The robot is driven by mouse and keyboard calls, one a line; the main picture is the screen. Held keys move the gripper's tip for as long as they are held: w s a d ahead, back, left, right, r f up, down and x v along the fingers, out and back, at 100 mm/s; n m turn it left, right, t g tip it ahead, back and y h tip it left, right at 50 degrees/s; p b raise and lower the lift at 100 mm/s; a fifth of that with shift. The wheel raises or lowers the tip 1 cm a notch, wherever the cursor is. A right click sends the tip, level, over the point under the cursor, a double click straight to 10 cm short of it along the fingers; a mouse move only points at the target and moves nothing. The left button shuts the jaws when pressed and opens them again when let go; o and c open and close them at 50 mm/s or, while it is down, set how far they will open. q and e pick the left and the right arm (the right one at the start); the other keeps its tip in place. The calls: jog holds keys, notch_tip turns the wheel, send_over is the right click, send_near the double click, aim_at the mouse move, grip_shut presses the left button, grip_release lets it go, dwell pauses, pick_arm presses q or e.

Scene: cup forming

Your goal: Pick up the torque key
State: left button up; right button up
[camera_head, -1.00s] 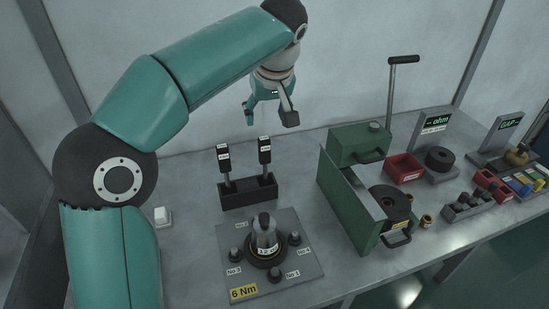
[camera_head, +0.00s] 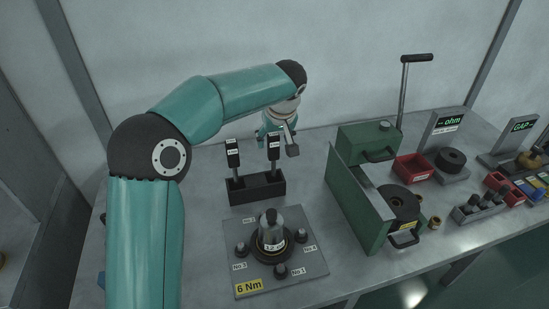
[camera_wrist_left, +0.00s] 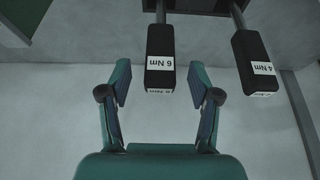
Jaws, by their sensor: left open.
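Two dark torque keys stand upright in a black rack (camera_head: 256,188). The right one (camera_head: 274,150) in the head view shows as the key marked 6 Nm (camera_wrist_left: 160,55) in the wrist view. The other key (camera_head: 233,154) is marked 4 Nm (camera_wrist_left: 258,65). My left gripper (camera_head: 277,141) is open and empty, just behind the right key at about handle height. In the wrist view, the 6 Nm handle lines up with the gap between its open fingers (camera_wrist_left: 158,78); I cannot tell whether its end is between the tips. My right gripper is not in view.
A plate (camera_head: 310,287) marked 6 Nm, with a cup-shaped part (camera_head: 271,228) and several bolts, lies in front of the rack. A green press with a lever (camera_head: 365,205) stands to the right. Red bins (camera_head: 412,168) and gauge stands (camera_head: 449,135) are farther right.

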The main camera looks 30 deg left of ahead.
pick_arm(q)
jog(key=shift+x, duration=1.25)
grip_shut()
jog(key=shift+r, duration=0.15)
